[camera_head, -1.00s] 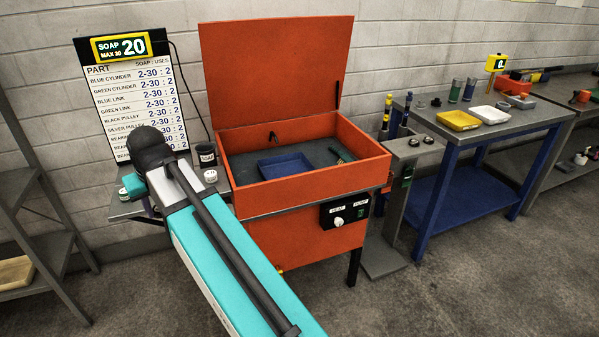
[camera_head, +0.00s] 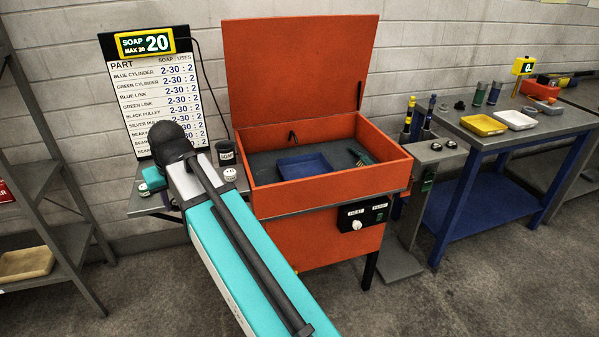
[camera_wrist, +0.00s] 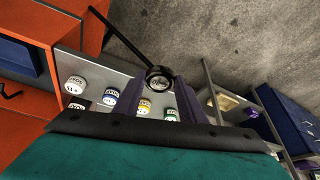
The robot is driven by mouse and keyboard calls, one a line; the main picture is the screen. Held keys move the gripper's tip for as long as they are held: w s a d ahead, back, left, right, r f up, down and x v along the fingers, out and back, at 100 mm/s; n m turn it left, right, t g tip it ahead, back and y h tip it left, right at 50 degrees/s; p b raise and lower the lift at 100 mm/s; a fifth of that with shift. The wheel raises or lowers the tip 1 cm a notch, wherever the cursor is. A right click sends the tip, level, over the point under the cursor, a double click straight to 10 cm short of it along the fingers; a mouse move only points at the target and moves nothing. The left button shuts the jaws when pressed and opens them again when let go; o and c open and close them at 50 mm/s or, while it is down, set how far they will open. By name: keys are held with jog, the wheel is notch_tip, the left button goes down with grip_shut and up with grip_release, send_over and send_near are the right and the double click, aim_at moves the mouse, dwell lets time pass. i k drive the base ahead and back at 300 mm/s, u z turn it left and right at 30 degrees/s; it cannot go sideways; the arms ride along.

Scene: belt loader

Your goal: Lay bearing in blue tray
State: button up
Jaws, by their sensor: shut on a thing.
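In the wrist view my gripper (camera_wrist: 158,90) has its two purple fingers on either side of a round, dark-rimmed bearing (camera_wrist: 159,77) with a pale centre. It is shut on the bearing, held above the grey side shelf. Part of the blue tray shows at the left edge of the wrist view (camera_wrist: 18,55). The bearing is outside the washer, apart from the tray.
The washer's lid (camera_head: 300,75) stands up and its walls surround the tray. Several small labelled pots, one a white-topped pot (camera_wrist: 76,84), stand on the side shelf. A grey post (camera_head: 432,160) and a blue-legged table (camera_head: 520,135) stand to the right.

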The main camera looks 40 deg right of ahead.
aim_at(316, 171)
jog(key=i, duration=0.95)
jog(key=z, duration=0.05)
